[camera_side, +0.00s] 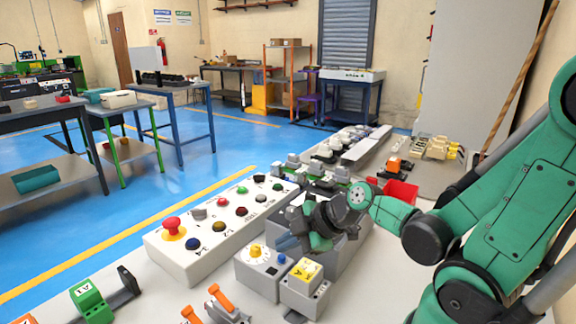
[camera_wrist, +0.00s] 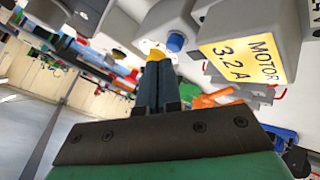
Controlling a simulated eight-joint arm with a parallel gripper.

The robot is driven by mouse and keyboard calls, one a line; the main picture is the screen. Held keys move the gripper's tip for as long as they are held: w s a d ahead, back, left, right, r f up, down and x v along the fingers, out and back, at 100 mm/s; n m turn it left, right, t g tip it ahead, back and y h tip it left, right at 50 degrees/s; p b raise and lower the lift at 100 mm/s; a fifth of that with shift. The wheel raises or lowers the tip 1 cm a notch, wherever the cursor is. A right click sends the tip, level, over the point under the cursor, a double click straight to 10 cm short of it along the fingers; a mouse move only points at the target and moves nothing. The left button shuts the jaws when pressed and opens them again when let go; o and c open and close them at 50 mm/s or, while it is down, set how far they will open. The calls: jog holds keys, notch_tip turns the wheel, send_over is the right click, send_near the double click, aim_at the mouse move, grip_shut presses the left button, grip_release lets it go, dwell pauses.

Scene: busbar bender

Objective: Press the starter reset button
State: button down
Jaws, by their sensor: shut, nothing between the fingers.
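A grey box (camera_side: 256,278) in the side view carries a yellow knob (camera_side: 256,251) and a small blue button (camera_side: 281,258). The blue button also shows in the wrist view (camera_wrist: 176,42), just right of my fingertips. A grey unit with a yellow label (camera_side: 305,271) stands beside the box; in the wrist view the label (camera_wrist: 243,60) reads "MOTOR 3.2 A". My gripper (camera_side: 284,243) is shut and empty, close behind the box. In the wrist view its fingertips (camera_wrist: 155,64) overlap a yellow part, seemingly the knob; contact cannot be told.
A long control panel (camera_side: 190,262) with a red mushroom button (camera_side: 173,228) and several coloured buttons lies to the left. A green block (camera_side: 89,301) and orange-handled parts (camera_side: 221,298) sit at the front. A red bin (camera_side: 401,192) stands behind my gripper.

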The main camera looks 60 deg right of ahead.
jog(key=shift+r, duration=0.2)
notch_tip(320, 180, up, 5)
dwell(0.8)
dwell(0.5)
jog(key=shift+s+a+f+m+g, duration=0.15)
jog(key=shift+a+m+g, duration=0.35)
jog(key=shift+m, duration=0.7)
jog(key=m, duration=0.1)
jog(key=a+m, duration=0.1)
jog(key=m+h, duration=0.1)
jog(key=shift+s+a+m, duration=0.1)
jog(key=shift+a+m, duration=0.15)
jog(key=shift+m, duration=0.15)
jog(key=m, duration=0.2)
jog(key=a+m+g+h, duration=0.1)
jog(key=m, duration=0.2)
jog(key=shift+s+r, duration=0.1)
jog(key=shift+r, duration=0.1)
